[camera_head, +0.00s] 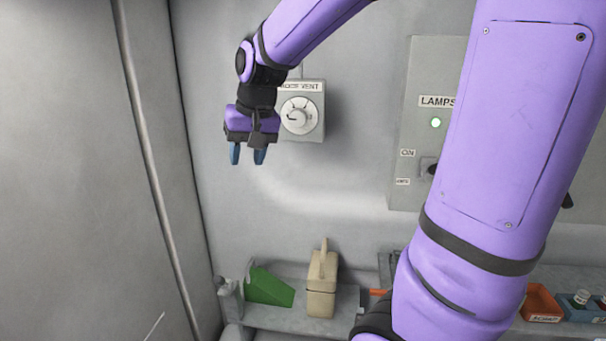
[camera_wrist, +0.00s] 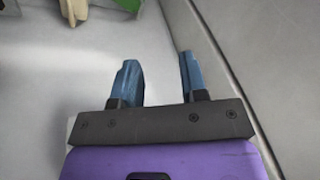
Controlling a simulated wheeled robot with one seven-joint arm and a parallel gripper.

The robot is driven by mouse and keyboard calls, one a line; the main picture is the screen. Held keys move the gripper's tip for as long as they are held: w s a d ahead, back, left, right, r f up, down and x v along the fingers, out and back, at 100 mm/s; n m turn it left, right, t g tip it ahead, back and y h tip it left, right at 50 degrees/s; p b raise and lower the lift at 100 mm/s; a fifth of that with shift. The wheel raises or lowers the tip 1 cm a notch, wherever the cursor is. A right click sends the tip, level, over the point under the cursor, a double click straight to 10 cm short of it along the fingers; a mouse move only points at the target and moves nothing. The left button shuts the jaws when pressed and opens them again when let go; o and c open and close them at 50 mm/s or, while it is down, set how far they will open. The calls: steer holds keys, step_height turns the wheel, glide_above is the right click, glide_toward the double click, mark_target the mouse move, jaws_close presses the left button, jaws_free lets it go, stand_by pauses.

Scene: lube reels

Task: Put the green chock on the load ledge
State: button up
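The green chock (camera_head: 270,288) is a wedge lying on a grey shelf (camera_head: 290,321) low in the head view, between a grey spray-like bottle and a beige container. Part of a green thing, likely the chock, shows at the top edge of the wrist view (camera_wrist: 128,4). My gripper (camera_head: 247,154) is high above the shelf, in front of the wall, pointing down. Its blue fingers are apart with nothing between them, as the wrist view (camera_wrist: 162,80) also shows. I cannot tell which surface is the load ledge.
The beige container (camera_head: 322,284) stands right of the chock and the grey bottle (camera_head: 229,298) left. A roof vent dial (camera_head: 299,115) is on the wall beside my gripper. A lamps panel (camera_head: 425,130) is further right. An orange bin (camera_head: 541,303) sits at lower right.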

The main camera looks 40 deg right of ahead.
steer(key=s+a+r+n+t, duration=0.1)
steer(key=s+n, duration=0.1)
steer(key=s, duration=0.7)
steer(key=s+a+r+n+t+h, duration=0.1)
steer(key=s, duration=0.9)
steer(key=shift+s+a+r+n, duration=0.15)
steer(key=shift+a+r+n, duration=0.1)
steer(key=shift+r+n, duration=0.15)
